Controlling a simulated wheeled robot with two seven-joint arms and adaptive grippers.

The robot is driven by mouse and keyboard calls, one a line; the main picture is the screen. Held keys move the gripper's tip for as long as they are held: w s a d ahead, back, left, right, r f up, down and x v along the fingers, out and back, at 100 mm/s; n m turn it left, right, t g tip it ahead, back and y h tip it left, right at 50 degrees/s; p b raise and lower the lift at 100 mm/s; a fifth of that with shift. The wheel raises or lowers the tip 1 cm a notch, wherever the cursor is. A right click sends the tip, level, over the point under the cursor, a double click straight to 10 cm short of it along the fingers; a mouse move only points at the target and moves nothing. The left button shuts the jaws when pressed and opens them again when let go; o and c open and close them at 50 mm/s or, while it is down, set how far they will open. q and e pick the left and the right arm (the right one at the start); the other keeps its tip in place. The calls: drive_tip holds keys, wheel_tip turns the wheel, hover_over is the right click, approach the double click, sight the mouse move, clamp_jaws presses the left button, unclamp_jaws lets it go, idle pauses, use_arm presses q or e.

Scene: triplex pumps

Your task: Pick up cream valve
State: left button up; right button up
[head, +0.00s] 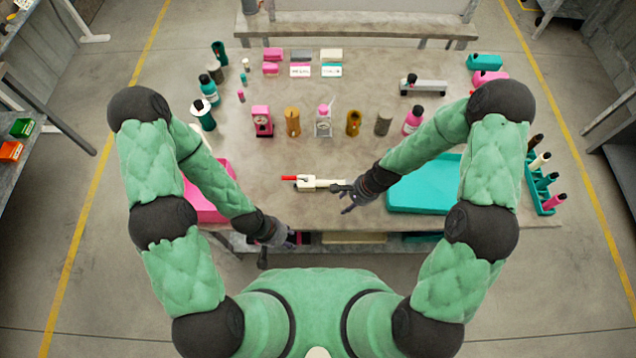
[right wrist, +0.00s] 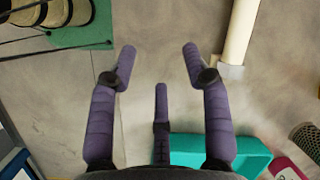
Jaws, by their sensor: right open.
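The cream valve (head: 322,185) lies on the table near its front edge, with a red part at its left end and dark parts near its right end. My right gripper (head: 350,201) is open beside the valve's right end; I cannot tell whether they touch. In the right wrist view its purple fingers (right wrist: 155,65) are spread with nothing between them. A cream bar (right wrist: 240,35) shows there at upper right; I cannot tell if it is the valve. My left gripper (head: 287,243) is low at the table's front edge, its fingers too small to read.
A teal tray (head: 425,199) lies right of the valve, and a pink tray (head: 205,208) lies left, partly behind my arm. Several pumps and bottles, including a pink pump (head: 262,122), stand in a row behind. Clear table surrounds the valve's left and back.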

sight(322, 183)
drive_tip(key=w+r+m, duration=0.6)
drive_tip(key=w+m, duration=0.1)
drive_tip(key=w, duration=0.2)
drive_tip(key=shift+a+x, duration=0.15)
drive_tip(key=shift+x, duration=1.8)
drive_tip(key=shift+a+x, duration=0.2)
drive_tip(key=shift+x, duration=1.7)
drive_tip(key=shift+a+x, duration=0.15)
drive_tip(key=shift+x, duration=1.8)
drive_tip(key=shift+r, duration=0.2)
clamp_jaws()
